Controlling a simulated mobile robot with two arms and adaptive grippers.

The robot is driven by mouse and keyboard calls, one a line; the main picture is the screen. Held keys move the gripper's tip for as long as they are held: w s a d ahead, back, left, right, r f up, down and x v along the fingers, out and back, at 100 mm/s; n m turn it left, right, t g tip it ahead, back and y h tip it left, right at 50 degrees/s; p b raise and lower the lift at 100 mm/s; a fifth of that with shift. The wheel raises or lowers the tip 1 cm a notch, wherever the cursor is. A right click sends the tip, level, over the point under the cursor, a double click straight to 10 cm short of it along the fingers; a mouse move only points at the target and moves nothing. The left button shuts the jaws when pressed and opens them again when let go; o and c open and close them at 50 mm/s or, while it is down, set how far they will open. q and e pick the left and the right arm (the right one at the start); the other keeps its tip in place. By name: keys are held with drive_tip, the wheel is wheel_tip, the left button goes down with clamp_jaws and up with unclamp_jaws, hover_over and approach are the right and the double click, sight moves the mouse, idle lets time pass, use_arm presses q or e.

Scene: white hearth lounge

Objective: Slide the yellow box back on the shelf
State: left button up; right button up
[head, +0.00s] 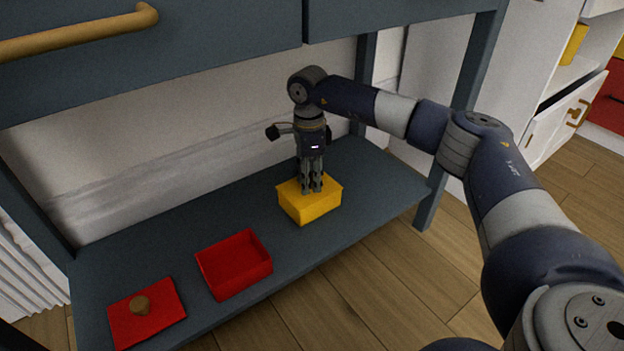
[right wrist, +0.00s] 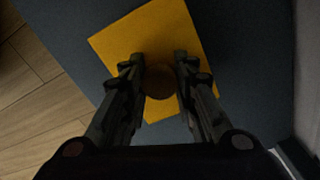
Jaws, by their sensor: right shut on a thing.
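The yellow box (head: 312,207) sits on the blue-grey lower shelf (head: 372,192), toward its right part. My right gripper (head: 312,188) points straight down onto the box's top. In the right wrist view the yellow top (right wrist: 180,35) fills the middle, and a round brown knob (right wrist: 160,82) shows between the fingers. My right gripper is shut on this knob, one finger on each side. The fingers partly hide the knob in the head view. My left gripper is not in view.
An open red box (head: 236,262) stands left of the yellow box. A red lid (head: 150,318) with a brown knob lies further left. A dark drawer front with a gold handle (head: 80,36) overhangs the shelf. A table leg (head: 432,200) stands at the right.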

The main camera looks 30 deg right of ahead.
drive_tip(key=shift+w+a, duration=0.2)
drive_tip(key=shift+w, duration=2.15)
drive_tip(key=o, duration=1.1)
wheel_tip(320, 180, up, 7)
drive_tip(key=shift+r, duration=0.2)
drive_tip(key=shift+s, duration=0.1)
